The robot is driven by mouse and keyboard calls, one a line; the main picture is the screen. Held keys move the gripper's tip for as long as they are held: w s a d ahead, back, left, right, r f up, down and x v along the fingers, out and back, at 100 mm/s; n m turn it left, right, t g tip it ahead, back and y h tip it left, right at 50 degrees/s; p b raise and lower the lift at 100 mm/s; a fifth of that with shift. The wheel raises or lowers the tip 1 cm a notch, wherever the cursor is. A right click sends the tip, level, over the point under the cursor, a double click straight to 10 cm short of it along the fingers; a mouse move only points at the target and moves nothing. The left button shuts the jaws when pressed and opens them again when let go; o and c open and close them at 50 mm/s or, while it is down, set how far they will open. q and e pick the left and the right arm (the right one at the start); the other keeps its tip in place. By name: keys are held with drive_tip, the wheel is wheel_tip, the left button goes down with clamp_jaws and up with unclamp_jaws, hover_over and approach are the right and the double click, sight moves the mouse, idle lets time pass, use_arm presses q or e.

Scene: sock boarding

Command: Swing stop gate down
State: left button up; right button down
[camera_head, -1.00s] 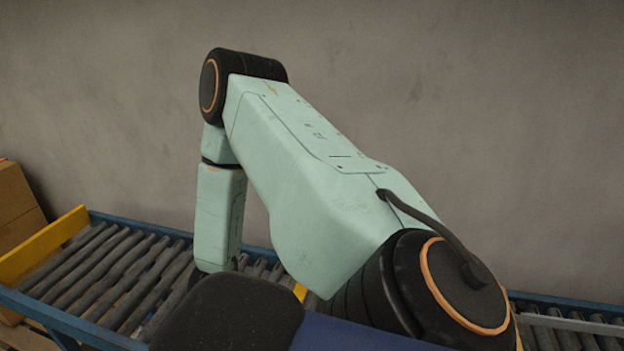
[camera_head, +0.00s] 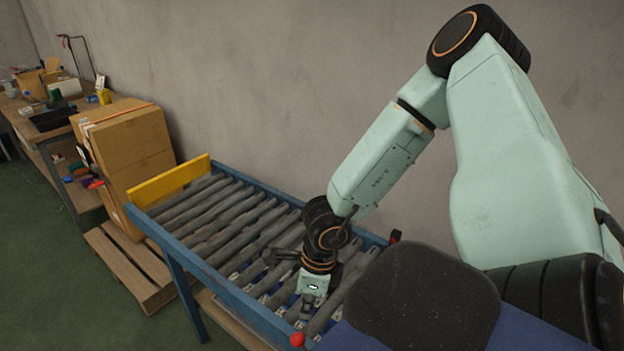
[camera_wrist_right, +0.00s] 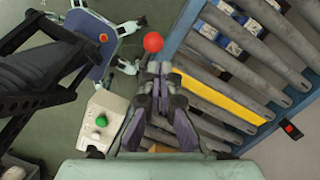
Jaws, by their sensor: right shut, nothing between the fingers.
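A yellow bar (camera_wrist_right: 222,100) lies across the grey rollers in the right wrist view; it looks like the stop gate. A red ball knob (camera_wrist_right: 153,42) stands at the conveyor's side, just beyond my fingertips in that view; the head view shows it at the near rail (camera_head: 297,340). I cannot tell how the knob joins the bar. My right gripper (camera_wrist_right: 154,80) is shut and empty, pointing down. In the head view my right gripper (camera_head: 307,303) is low by the near rail, and the yellow bar is hidden there. My left gripper is not in view.
The roller conveyor's blue rail (camera_head: 215,285) runs along the near side. A yellow end plate (camera_head: 168,183) stands at its far left end. Cardboard boxes (camera_head: 128,140) sit on a wooden pallet (camera_head: 130,262) beyond it, near a cluttered workbench (camera_head: 28,125). A wall stands behind.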

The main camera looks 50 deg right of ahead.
drive_tip(key=r, duration=0.5)
drive_tip(key=shift+s+d+r, duration=0.15)
drive_tip(key=shift+s+d, duration=0.1)
drive_tip(key=shift+s, duration=0.1)
idle(0.4)
drive_tip(key=shift+w, duration=0.15)
idle(0.4)
